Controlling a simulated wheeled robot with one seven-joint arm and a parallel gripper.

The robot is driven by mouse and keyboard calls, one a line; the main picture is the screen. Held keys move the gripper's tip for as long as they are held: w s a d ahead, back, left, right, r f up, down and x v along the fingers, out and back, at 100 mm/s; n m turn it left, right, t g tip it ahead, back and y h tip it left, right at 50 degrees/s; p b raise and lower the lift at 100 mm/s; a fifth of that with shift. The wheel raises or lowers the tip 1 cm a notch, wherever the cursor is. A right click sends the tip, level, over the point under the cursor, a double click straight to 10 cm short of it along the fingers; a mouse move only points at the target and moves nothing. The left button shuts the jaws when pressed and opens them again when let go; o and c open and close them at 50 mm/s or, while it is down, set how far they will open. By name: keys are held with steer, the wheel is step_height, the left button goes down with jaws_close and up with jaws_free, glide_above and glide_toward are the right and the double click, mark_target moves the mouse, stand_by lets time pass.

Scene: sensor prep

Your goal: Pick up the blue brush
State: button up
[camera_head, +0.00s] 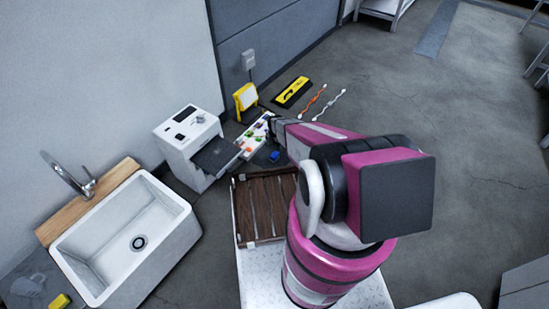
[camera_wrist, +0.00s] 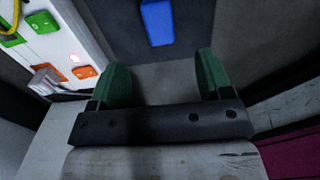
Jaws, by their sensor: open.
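In the wrist view, a blue block-like piece (camera_wrist: 158,22), which looks like the blue brush, lies on a dark surface beyond my fingertips. In the head view a small blue thing (camera_head: 274,155) shows next to the white board, left of my arm. My gripper (camera_wrist: 164,75) has two green fingers spread apart with nothing between them. The blue piece is ahead of the gap and apart from both fingers. In the head view my gripper is mostly hidden by my arm.
A white board (camera_head: 254,134) with coloured parts stands close by; its orange and green pieces (camera_wrist: 45,40) are left of my fingers. A white machine (camera_head: 190,133), a yellow stand (camera_head: 245,97), a wooden slatted rack (camera_head: 258,212) and a sink (camera_head: 128,238) are around.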

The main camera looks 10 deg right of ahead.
mark_target(275, 154)
step_height(275, 154, down, 10)
steer(key=shift+f, duration=0.1)
steer(key=c, duration=1.1)
steer(key=shift+r, duration=0.2)
steer(key=shift+r, duration=0.7)
step_height(275, 154, up, 3)
steer(key=shift+f, duration=0.2)
steer(key=s+a+r, duration=0.6)
steer(key=a, duration=0.4)
steer(key=shift+r, duration=0.4)
steer(key=shift+a, duration=0.1)
